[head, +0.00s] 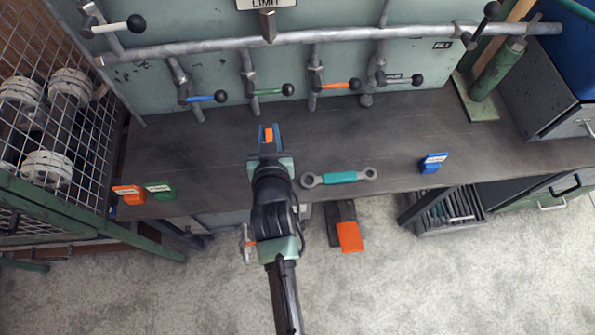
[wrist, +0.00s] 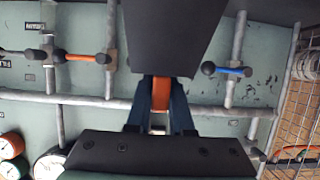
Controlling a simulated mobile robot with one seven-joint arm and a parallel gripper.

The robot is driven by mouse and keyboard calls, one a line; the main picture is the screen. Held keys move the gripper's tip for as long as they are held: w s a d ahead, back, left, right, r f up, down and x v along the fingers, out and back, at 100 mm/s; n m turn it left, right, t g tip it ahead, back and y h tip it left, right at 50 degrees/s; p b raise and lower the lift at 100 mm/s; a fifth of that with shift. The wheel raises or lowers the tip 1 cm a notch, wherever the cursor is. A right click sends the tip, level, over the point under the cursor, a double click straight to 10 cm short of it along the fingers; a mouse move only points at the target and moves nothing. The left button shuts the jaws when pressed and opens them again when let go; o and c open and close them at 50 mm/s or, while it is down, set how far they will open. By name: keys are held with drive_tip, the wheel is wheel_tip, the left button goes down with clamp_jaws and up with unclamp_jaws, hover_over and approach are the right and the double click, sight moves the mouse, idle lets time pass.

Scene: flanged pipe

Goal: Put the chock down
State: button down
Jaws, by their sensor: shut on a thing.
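My gripper (head: 268,134) is shut on an orange piece (head: 268,136), which I take to be the chock. Only part of it shows between the blue fingers, above the dark bench (head: 222,150) in the head view. In the wrist view the orange piece (wrist: 161,93) sits upright between the two dark blue fingers (wrist: 161,118), with the pipe panel behind. Its lower part is hidden. I cannot tell whether it touches the bench.
A teal-handled wrench (head: 339,177) lies right of my arm near the front edge. Orange (head: 128,194) and green (head: 160,190) blocks stand at the left, a blue block (head: 433,162) at the right. Valve levers (head: 340,85) hang behind. A wire cage (head: 55,120) stands left.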

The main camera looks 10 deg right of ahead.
drive_tip(key=w+f+b, duration=0.1)
drive_tip(key=f, duration=0.2)
drive_tip(key=w+f+b, duration=0.1)
drive_tip(key=f+b, duration=0.1)
drive_tip(key=f, duration=0.2)
drive_tip(key=w+a+f+b, duration=0.1)
drive_tip(key=w+f+b, duration=0.1)
drive_tip(key=f, duration=0.2)
drive_tip(key=shift+w+f, duration=0.1)
drive_tip(key=shift+f, duration=0.05)
drive_tip(key=shift+f, duration=0.1)
drive_tip(key=c, duration=0.8)
unclamp_jaws()
